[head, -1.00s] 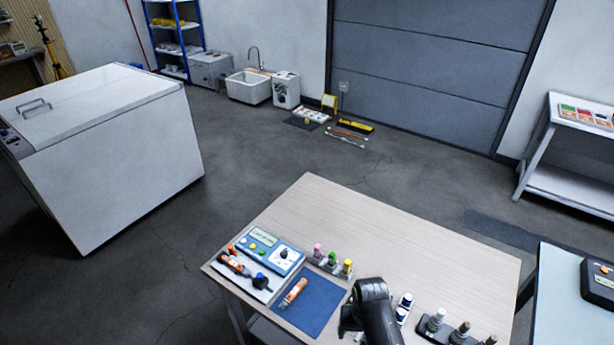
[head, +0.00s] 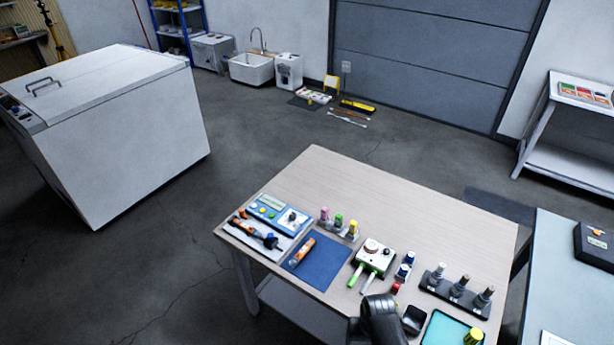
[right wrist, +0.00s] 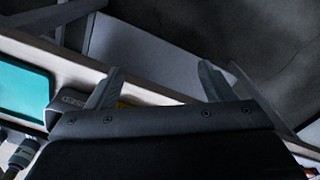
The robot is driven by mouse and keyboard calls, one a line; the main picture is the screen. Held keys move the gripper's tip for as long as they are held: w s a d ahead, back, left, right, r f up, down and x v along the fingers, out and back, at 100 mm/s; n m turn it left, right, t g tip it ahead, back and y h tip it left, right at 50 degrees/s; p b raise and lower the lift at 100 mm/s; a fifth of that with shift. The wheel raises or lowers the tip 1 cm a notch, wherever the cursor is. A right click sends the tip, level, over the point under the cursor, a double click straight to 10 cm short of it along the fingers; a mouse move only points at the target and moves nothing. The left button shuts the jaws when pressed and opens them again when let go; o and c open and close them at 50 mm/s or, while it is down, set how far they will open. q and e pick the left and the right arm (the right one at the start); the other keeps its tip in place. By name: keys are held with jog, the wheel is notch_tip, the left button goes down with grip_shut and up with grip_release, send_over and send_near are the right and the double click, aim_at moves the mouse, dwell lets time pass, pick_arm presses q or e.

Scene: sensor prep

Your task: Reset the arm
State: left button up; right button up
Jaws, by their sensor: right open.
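My right arm shows as a dark link at the bottom edge of the head view. Its gripper (right wrist: 160,72) is seen in the right wrist view, with two grey fingers spread wide and nothing between them. My left gripper is in neither view.
The table's far side is clear. A white chest (head: 120,130) stands left.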

jog(key=s+d+f+b, duration=0.4)
jog(key=s+f, duration=0.5)
jog(key=f, duration=0.2)
jog(key=s+d+f+b, duration=0.4)
jog(key=s+f, duration=0.5)
jog(key=f, duration=0.3)
jog(key=s+d+f+b, duration=0.2)
jog(key=s+d+f, duration=0.1)
jog(key=s, duration=0.6)
jog(key=s+d+f+t+h+b, duration=0.1)
jog(key=s+d+f, duration=0.3)
jog(key=s, duration=0.4)
jog(key=shift+s+f+b, duration=0.35)
jog(key=shift+f+b, duration=0.05)
jog(key=shift+f, duration=0.3)
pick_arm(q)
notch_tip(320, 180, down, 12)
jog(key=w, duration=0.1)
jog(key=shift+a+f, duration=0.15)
pick_arm(e)
jog(key=shift+a, duration=0.1)
jog(key=c, duration=0.4)
